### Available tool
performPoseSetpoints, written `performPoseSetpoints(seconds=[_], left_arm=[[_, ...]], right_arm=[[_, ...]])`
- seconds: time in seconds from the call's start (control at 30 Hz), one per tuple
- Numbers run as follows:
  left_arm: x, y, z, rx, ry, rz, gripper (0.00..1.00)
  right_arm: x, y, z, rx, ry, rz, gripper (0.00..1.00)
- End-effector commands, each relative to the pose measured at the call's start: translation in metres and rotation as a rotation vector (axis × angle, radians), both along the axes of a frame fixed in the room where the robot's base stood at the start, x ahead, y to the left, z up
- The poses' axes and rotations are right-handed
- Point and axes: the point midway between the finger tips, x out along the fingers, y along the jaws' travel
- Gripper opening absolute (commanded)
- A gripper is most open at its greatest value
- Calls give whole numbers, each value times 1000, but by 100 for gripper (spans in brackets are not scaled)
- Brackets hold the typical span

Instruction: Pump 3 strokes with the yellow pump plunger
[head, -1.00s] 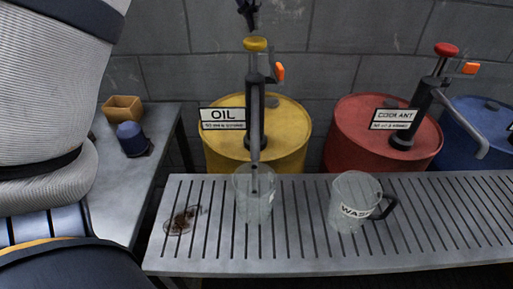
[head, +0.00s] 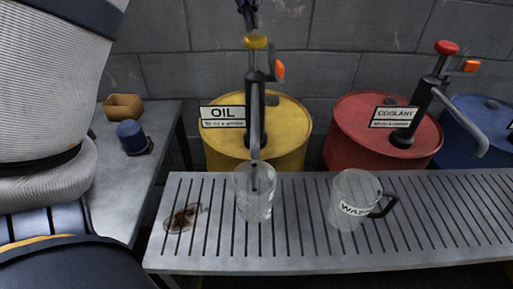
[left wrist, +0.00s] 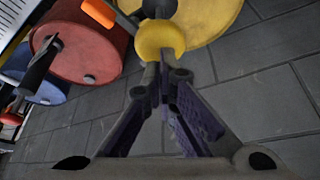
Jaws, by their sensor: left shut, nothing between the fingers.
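The yellow pump plunger (head: 255,42) is a round knob on top of the dark pump on the yellow OIL drum (head: 290,125). A rod shows between the knob and the pump body. My left gripper (head: 250,29) is shut and empty, pointing down right above the knob. In the left wrist view the yellow knob (left wrist: 160,38) lies just beyond the closed fingertips (left wrist: 163,68); I cannot tell whether they touch. The pump's spout ends in a clear glass (head: 255,200) on the slatted bench. My right gripper is not in view.
An orange tab (head: 280,70) sits on the oil pump's side. The red COOLANT drum (head: 350,140) and a blue drum (head: 490,115) stand to the right. A mug marked WAS... (head: 352,190) and a brown stain (head: 182,218) are on the slatted bench (head: 300,255).

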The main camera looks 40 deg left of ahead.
Motion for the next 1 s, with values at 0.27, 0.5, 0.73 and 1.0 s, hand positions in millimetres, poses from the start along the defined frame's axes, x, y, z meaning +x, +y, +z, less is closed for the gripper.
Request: performPoseSetpoints(seconds=[0.27, 0.5, 0.73, 1.0], left_arm=[[0, 0, -10, 0, 1, 0, 0], [0, 0, -19, -1, 2, 0, 0], [0, 0, -28, -2, 3, 1, 0], [0, 0, -38, -2, 5, 1, 0]], right_arm=[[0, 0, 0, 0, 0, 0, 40], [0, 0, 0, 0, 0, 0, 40], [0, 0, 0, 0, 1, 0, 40], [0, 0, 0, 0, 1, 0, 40]])
